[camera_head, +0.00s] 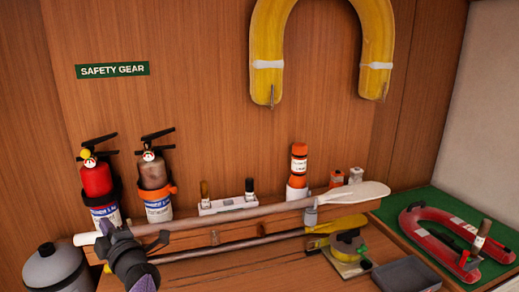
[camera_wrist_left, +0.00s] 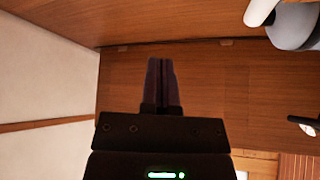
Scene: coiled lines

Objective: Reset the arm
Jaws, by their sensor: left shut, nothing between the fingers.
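My left gripper (camera_head: 142,281) shows at the lower left in the head view, dark with a purple part, in front of the paddles and beside the grey tank. It also shows in the left wrist view (camera_wrist_left: 161,62), where its two dark fingers lie together with nothing between them. They point toward bare brown wood. The gripper touches no object that I can make out. My right gripper is in neither view.
A grey tank (camera_head: 54,271) stands at left. A red extinguisher (camera_head: 99,187) and a brown one (camera_head: 154,183) stand at the wall. A white paddle (camera_head: 345,195) and a yellow paddle (camera_head: 340,224) lie across the bench. A grey tray (camera_head: 406,274) is at right, beside a green mat (camera_head: 400,201).

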